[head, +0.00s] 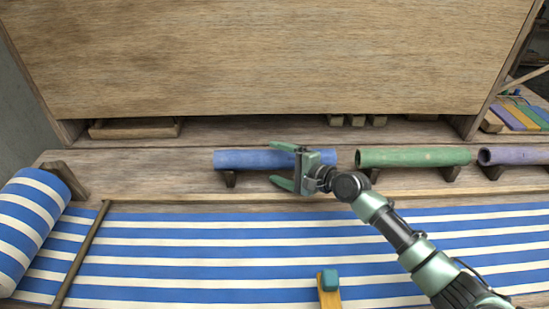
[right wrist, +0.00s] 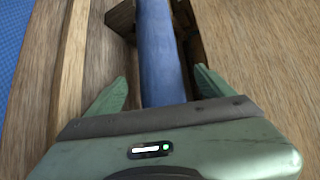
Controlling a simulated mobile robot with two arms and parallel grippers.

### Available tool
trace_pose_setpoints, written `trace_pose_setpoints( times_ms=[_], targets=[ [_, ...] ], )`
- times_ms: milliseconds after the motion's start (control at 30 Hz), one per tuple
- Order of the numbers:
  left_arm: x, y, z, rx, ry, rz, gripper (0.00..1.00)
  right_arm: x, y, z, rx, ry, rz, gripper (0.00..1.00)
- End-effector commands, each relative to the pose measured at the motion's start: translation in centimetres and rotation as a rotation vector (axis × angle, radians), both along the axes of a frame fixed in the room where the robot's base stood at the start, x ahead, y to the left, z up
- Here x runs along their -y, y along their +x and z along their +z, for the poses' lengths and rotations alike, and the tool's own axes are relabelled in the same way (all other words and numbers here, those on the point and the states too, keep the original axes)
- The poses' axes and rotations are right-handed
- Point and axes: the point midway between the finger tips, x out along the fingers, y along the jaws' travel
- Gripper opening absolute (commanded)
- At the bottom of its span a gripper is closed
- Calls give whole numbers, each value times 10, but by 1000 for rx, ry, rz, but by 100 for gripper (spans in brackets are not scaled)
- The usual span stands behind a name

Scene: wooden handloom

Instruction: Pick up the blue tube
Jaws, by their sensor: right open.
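The blue tube (head: 240,159) lies level on small dark wooden rests on the loom's shelf in the head view. My right gripper (head: 277,165) is over the tube's right half, with its fingers pointing left. In the right wrist view the blue tube (right wrist: 160,50) runs away from the gripper, between the two green fingers (right wrist: 157,85). The fingers are open, one on each side, with a gap to the tube on both sides. The tube's near part is hidden by the gripper body. My left gripper is not in view.
A green tube (head: 415,157) and a purple tube (head: 510,155) rest to the right in the same row. A tall wooden panel (head: 270,60) stands behind. Blue-and-white striped cloth (head: 200,255) lies in front, with a cloth roll (head: 35,215) at left and a dark rod (head: 80,255) across it.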

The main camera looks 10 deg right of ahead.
Motion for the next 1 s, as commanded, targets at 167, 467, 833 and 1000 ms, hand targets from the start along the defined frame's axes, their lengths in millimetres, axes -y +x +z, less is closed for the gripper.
trace_pose_setpoints(
  times_ms=[167, 467, 833, 1000],
  targets=[
    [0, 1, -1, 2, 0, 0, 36, -11, 16, -5, 1, 1, 0, 82],
    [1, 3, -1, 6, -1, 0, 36, -12, 18, -6, 0, -1, -1, 71],
    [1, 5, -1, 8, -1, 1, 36, -12, 18, -4, 3, 0, -1, 0],
    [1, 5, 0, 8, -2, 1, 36, -12, 18, -3, 3, 1, -1, 0]
  ],
)
